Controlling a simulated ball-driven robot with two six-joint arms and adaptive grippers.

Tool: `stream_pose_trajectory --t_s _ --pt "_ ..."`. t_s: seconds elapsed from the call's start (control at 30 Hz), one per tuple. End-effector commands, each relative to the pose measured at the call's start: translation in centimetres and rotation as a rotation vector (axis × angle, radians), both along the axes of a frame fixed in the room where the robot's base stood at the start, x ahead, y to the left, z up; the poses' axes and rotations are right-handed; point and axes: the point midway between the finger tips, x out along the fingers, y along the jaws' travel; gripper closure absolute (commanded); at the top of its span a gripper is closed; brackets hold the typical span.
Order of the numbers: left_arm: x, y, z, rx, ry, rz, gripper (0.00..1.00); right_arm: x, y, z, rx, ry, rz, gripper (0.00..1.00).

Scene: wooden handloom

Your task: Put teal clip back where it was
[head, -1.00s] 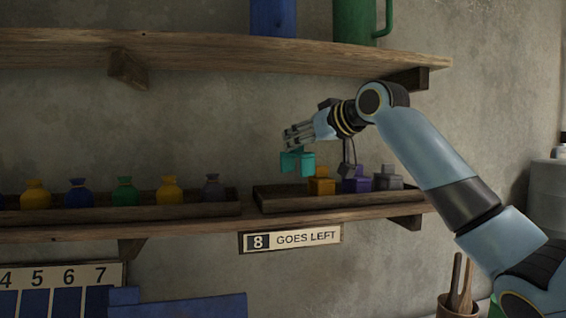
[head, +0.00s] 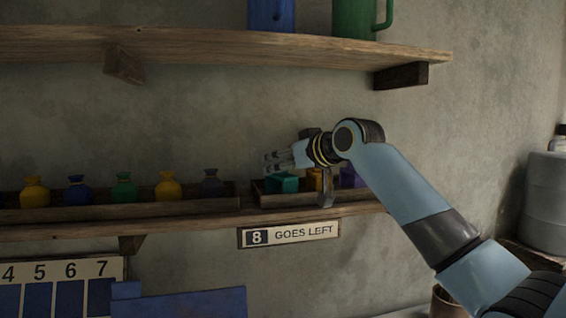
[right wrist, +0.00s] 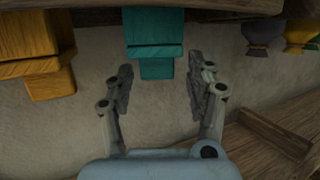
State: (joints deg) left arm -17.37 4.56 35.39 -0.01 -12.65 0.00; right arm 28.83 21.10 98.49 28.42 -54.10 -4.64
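The teal clip (head: 284,184) sits at the left end of the right-hand wooden tray (head: 278,201) on the lower shelf, beside an orange clip (head: 313,181). My right gripper (head: 271,162) is just above and left of the teal clip. In the right wrist view the two fingers (right wrist: 160,82) are spread with bare wall between them. The teal clip (right wrist: 153,32) lies beyond the fingertips there, apart from them. Part of the orange clip is hidden behind a part of my gripper. My left gripper is not in view.
A purple clip (head: 353,176) stands further right in the tray, partly behind my arm. A left tray (head: 150,212) holds several small coloured bags. An upper shelf (head: 200,50) with a blue vessel and a green mug is overhead. A sign (head: 289,235) reads "8 GOES LEFT".

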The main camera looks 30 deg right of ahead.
Motion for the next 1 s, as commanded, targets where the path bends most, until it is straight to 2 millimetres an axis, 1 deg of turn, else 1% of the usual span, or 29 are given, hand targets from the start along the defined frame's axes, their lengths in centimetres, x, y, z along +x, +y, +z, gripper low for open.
stream_pose_trajectory --t_s 0.23,0.37,0.47,0.6,0.77,0.9,1.0 --pt "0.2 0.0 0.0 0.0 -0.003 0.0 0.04 0.0 0.0 0.1 0.0 -0.001 0.0 0.42" --pt "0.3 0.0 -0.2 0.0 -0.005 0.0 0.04 -0.8 -0.2 0.2 -0.002 -0.001 -0.001 0.42" --pt "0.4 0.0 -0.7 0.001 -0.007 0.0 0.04 -2.4 -0.5 0.6 -0.005 -0.003 0.0 0.42" --pt "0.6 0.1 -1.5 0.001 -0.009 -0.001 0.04 -5.5 -1.0 1.5 -0.009 -0.002 0.0 0.42" --pt "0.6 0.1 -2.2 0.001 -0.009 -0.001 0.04 -8.9 -1.3 2.6 -0.009 0.0 0.001 0.42" --pt "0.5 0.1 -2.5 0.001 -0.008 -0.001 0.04 -10.4 -1.7 3.2 -0.005 -0.002 -0.001 0.42" --pt "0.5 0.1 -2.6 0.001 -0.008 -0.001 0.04 -11.0 -1.7 3.5 -0.003 -0.001 0.0 0.42"
